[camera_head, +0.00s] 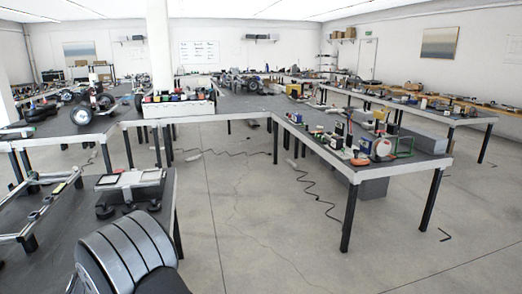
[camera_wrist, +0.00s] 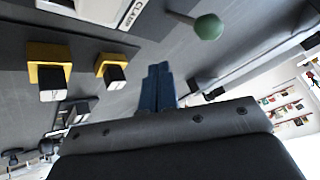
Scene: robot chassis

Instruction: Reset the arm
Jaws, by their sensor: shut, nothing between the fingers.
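My gripper (camera_wrist: 158,72) shows in the wrist view with its two dark blue fingers side by side, shut and empty. The fingers point up the picture over a dark grey surface (camera_wrist: 125,60). They touch no object that I can see. The wrist view is strongly tilted. My gripper does not show in the head view, so I cannot tell there how the arm is posed.
In the wrist view, two yellow-and-black blocks (camera_wrist: 48,68) (camera_wrist: 112,70) lie left of the fingers and a green ball-topped knob (camera_wrist: 208,26) lies upper right. In the head view, long tables (camera_head: 225,104) carry many parts. Grey floor (camera_head: 235,200) lies open between them.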

